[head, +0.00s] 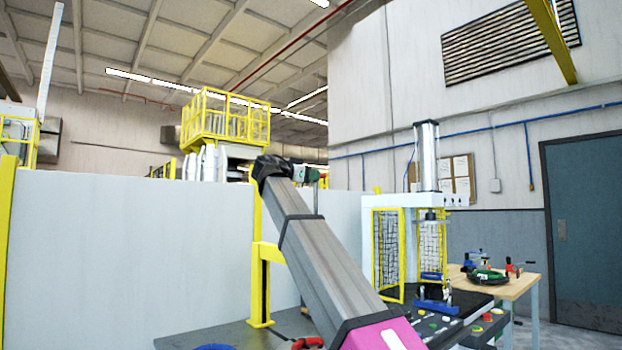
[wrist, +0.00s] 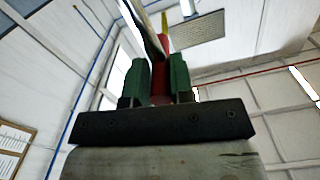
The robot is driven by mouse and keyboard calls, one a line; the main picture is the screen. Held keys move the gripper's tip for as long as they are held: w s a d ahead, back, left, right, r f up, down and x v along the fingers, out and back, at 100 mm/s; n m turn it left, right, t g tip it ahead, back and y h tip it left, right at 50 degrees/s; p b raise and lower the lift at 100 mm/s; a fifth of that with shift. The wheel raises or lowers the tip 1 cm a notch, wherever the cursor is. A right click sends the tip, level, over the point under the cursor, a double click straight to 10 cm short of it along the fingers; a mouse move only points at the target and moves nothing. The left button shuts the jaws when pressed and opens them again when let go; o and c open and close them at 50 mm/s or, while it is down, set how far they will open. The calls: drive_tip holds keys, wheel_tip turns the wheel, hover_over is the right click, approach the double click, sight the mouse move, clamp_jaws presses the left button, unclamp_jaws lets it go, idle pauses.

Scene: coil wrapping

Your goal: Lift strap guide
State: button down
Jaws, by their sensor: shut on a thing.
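My gripper (wrist: 158,75) has two green fingers, which show in the wrist view on a dark mounting bar. They are closed around a red piece (wrist: 161,92), which I take to be the strap guide. A flat greyish strip (wrist: 145,28) rises above it and seems to belong to it. In the head view my gripper (head: 309,174) is small, at the far end of my raised arm, with a bit of red (head: 323,178) at its tip. The held piece is high above the table. Much of it is hidden by the fingers.
A workbench (head: 520,285) at the right holds a green round tool (head: 487,275) and red-handled tools. A press-like machine (head: 428,200) stands beside it. A white panel wall (head: 120,260) and yellow post (head: 260,285) stand at the left. The air around my gripper looks free.

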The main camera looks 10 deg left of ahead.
drive_tip(key=c, duration=1.1)
unclamp_jaws()
drive_tip(key=shift+w+a+r, duration=0.1)
drive_tip(key=shift+a+r, duration=0.05)
drive_tip(key=shift+r, duration=0.15)
drive_tip(key=shift+o, duration=0.2)
drive_tip(key=shift+f, duration=0.1)
drive_tip(key=v, duration=1)
drive_tip(key=shift+s+a, duration=0.25)
drive_tip(key=shift+s, duration=0.1)
